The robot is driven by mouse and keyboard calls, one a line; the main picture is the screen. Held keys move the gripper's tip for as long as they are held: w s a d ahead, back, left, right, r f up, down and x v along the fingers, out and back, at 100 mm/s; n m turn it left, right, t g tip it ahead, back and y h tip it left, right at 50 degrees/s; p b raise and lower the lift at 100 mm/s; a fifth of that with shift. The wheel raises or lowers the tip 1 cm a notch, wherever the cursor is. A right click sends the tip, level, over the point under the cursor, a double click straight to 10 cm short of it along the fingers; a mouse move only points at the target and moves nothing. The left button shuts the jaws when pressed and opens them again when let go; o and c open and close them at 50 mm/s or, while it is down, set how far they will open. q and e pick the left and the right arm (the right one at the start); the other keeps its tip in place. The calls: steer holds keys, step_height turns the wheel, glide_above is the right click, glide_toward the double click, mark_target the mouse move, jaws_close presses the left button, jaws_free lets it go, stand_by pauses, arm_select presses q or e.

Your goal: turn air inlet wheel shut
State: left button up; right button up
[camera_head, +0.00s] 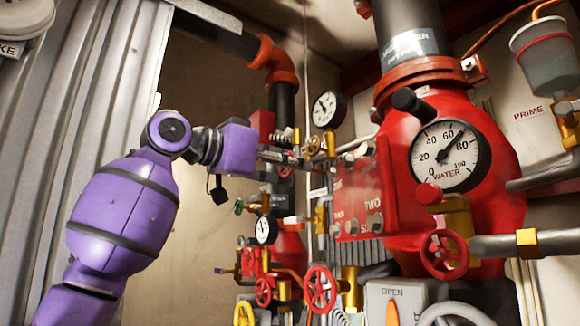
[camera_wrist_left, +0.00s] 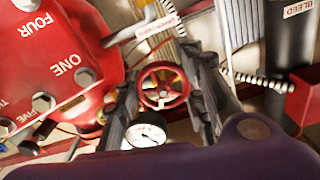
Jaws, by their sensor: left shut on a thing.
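My left gripper (camera_head: 294,158) reaches in from the left to the small valves between the dark pipe and the big red riser body. In the left wrist view, a small red handwheel (camera_wrist_left: 163,86) with a yellowish hub sits between the two dark fingers, and the gripper is shut on it. A small white label lies just above the wheel there, too blurred to read surely. In the head view the gripper largely hides this wheel. My right gripper is in neither view.
A red panel (camera_head: 362,190) with bolts stands close right of the gripper. Gauges (camera_head: 327,110) and the large water gauge (camera_head: 449,155) are nearby. Several red handwheels (camera_head: 320,289) crowd below. A corrugated wall (camera_head: 85,110) stands left.

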arm_select(q)
steer(key=m, duration=0.6)
steer(key=shift+m, duration=0.4)
steer(key=shift+f+m, duration=0.2)
steer(key=shift+m, duration=0.8)
steer(key=shift+w+d+f, duration=0.1)
steer(key=shift+f, duration=0.1)
steer(key=o, duration=1.1)
steer(key=shift+s+r, duration=0.15)
steer(key=shift+s, duration=0.05)
steer(key=shift+w, duration=0.1)
